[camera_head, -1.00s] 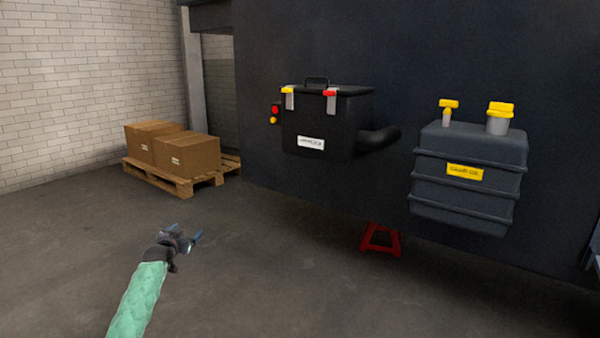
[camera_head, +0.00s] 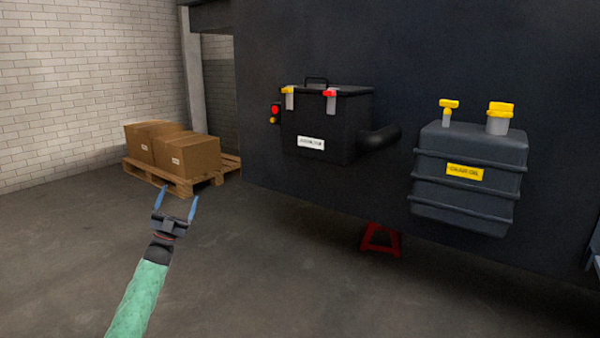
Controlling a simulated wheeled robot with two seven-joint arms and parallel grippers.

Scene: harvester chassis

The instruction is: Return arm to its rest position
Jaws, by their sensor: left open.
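My left gripper (camera_head: 177,200) is at the lower left of the head view, at the end of my green-sleeved arm. Its two blue fingers are spread apart and point away from me, with nothing between them. It is in the air over the floor, apart from the machine, and its tips appear just in front of the pallet in the picture. My right gripper is not in view.
A dark chassis wall (camera_head: 420,60) carries a black box (camera_head: 345,125) with yellow and red latches and a grey tank (camera_head: 470,205) with yellow caps. A red stand (camera_head: 380,240) is below. Cartons (camera_head: 188,155) sit on a wooden pallet (camera_head: 150,177). The floor (camera_head: 260,280) between is clear.

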